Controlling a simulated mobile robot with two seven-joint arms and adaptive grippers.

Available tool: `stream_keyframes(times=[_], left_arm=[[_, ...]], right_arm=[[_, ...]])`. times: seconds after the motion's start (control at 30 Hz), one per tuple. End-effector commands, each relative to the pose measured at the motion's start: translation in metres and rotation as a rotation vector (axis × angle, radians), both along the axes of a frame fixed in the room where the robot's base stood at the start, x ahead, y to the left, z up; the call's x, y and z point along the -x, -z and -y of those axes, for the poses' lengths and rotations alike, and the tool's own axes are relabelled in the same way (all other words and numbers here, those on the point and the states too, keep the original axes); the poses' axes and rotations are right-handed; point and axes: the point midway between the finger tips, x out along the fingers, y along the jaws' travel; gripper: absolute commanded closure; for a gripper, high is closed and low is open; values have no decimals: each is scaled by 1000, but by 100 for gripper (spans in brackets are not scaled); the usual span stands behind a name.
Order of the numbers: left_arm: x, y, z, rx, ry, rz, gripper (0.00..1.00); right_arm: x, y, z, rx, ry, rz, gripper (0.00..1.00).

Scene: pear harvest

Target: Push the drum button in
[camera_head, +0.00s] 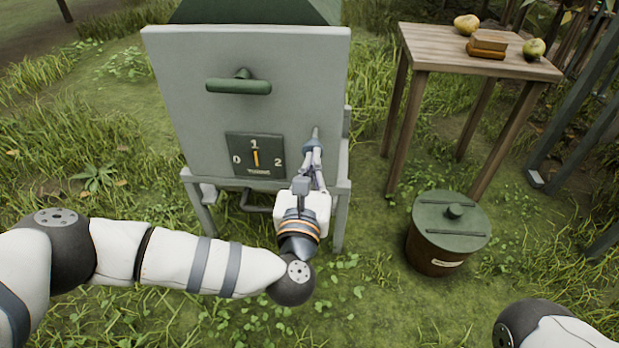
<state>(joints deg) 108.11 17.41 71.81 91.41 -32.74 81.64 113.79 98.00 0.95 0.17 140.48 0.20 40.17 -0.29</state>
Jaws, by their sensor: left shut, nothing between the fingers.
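A grey metal cabinet (180,110) with a green top stands in the middle left. Its front has a green bar handle (238,86) and a dark dial plate (240,156) marked 0, 1 and 2, with an orange pointer upright at 1. My left gripper (315,133) is shut and empty. Its tips are at the right part of the cabinet's front, right of the dial plate. I cannot tell whether they touch it. No button shows clearly; the gripper may hide it. My right gripper is out of view; only part of my right arm shows at the lower right.
A wooden table (430,52) at the right bears two yellow-green pears (467,25) (534,49) and a small brown block (487,45). A brown bin with a green lid (450,221) stands on the grass below it. Dark metal legs stand at the right edge.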

Motion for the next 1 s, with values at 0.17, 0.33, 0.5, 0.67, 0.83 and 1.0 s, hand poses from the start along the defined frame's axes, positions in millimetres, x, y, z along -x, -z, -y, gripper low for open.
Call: stream_keyframes(times=[0.17, 0.33, 0.5, 0.67, 0.83, 1.0], left_arm=[[-1, -1, 0, 0, 0, 0, 100], [-3, 1, 0, -1, 0, 0, 100], [-24, 6, 1, -2, -1, -2, 100], [-37, 3, 1, -1, 0, -3, 100], [-37, 0, 1, -1, 0, 0, 100], [-36, 0, 3, 0, 1, 0, 100]], right_arm=[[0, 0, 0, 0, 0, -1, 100], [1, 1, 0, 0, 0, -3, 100], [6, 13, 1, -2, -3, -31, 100], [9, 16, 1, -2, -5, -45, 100], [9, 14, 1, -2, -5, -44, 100], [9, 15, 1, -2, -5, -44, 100]])
